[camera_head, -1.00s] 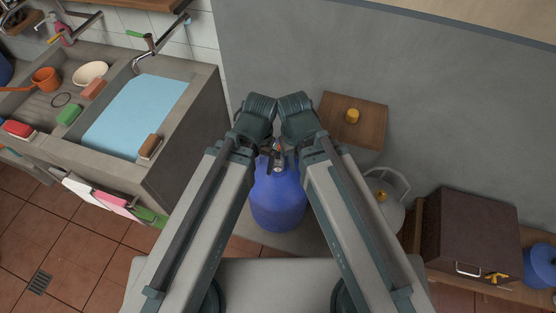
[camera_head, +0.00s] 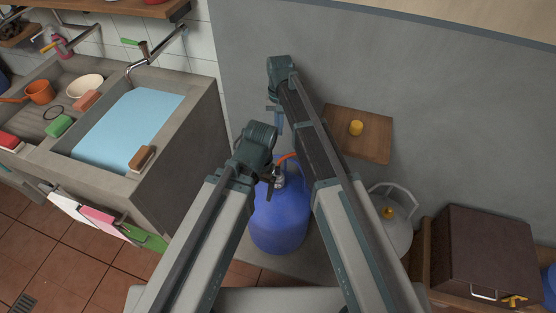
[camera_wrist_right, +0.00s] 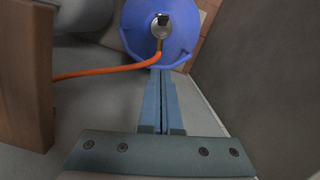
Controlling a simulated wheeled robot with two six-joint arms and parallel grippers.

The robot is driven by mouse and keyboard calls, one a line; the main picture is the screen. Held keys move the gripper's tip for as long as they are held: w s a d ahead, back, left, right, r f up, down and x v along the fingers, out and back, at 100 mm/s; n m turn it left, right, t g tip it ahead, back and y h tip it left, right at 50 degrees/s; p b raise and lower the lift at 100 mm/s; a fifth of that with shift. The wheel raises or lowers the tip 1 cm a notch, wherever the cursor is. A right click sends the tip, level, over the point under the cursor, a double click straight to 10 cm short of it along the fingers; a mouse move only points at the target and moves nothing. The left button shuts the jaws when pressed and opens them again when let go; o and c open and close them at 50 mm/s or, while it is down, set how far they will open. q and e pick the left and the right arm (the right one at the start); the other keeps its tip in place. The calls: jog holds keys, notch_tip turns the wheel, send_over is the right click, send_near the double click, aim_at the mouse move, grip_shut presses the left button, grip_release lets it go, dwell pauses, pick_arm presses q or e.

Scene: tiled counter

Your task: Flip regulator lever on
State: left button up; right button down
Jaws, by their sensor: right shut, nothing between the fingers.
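The blue gas cylinder (camera_head: 280,222) stands upright below my arms. Its regulator (camera_head: 279,178) sits on top with an orange hose (camera_head: 287,156) attached. In the right wrist view the round grey regulator (camera_wrist_right: 160,31) shows with a small black lever (camera_wrist_right: 163,19) on it; which way the lever is set is unclear. My right gripper (camera_head: 279,125) is beyond the cylinder, near the wall. Its blue fingers (camera_wrist_right: 160,72) are shut and empty, pointing toward the cylinder top, apart from the lever. My left gripper (camera_head: 272,185) is close beside the regulator, mostly hidden by its own wrist.
A wooden shelf (camera_head: 365,148) with a yellow object (camera_head: 356,128) is right of my right arm. A grey pot-like vessel (camera_head: 391,225) and a dark brown box (camera_head: 487,250) stand at right. The sink (camera_head: 180,150) is at left. The grey wall (camera_head: 400,75) rises behind.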

aim_at(278, 171)
jog(key=f+b, duration=0.3)
jog(key=s+f+b, duration=0.1)
jog(key=f+b, duration=0.7)
jog(key=shift+s, duration=0.15)
jog(key=s, duration=0.3)
jog(key=shift+s+a+r+p, duration=0.1)
jog(key=shift+a+r+p, duration=0.05)
jog(key=shift+r+p, duration=0.2)
jog(key=shift+s, duration=0.4)
jog(key=shift+s+t, duration=0.25)
jog(key=shift+t, duration=0.05)
